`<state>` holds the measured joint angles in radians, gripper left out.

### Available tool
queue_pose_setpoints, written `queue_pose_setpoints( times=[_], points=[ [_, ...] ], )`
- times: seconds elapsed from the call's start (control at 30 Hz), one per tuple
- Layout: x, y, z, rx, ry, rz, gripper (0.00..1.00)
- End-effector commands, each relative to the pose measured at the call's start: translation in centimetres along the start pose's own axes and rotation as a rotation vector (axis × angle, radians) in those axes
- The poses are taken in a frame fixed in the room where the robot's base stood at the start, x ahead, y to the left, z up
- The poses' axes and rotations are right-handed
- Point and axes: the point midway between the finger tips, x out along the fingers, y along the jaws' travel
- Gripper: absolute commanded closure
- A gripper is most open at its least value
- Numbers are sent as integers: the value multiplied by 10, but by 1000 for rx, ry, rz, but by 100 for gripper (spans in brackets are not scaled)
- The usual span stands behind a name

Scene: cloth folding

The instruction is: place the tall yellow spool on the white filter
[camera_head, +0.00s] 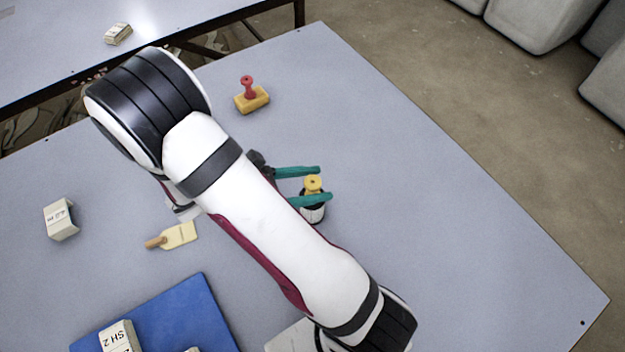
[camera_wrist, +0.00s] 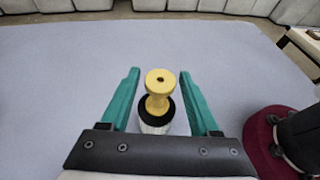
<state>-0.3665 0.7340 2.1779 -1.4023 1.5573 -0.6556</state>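The tall yellow spool (camera_head: 313,184) stands upright on the black top of the white filter (camera_head: 314,213). In the wrist view the spool (camera_wrist: 159,82) is centred, with the filter (camera_wrist: 158,129) under it, partly hidden by the spool and the gripper body. My gripper (camera_head: 324,184) has its teal fingers apart, one on each side of the spool. In the wrist view a gap shows between each finger and the spool, so my gripper (camera_wrist: 160,74) is open and holds nothing.
A red knobbed piece (camera_head: 248,86) stands on a yellow block (camera_head: 258,102) towards the back. A pale yellow scraper with a wooden handle (camera_head: 180,236), a white block (camera_head: 60,220) and a blue mat (camera_head: 180,315) lie left of my arm. The table right of the filter is clear.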

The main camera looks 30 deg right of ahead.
Motion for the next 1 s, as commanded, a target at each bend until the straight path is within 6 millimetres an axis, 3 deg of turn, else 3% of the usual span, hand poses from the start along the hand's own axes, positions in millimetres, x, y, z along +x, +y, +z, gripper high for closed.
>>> queue_pose_setpoints(
  times=[0.47,0.57,0.8,1.0],
  points=[
    [-3,0,3,-1,0,2,29],
    [-23,1,2,1,1,6,29],
    [-90,1,2,0,2,5,29],
    [-118,-1,4,7,7,-4,29]
  ],
)
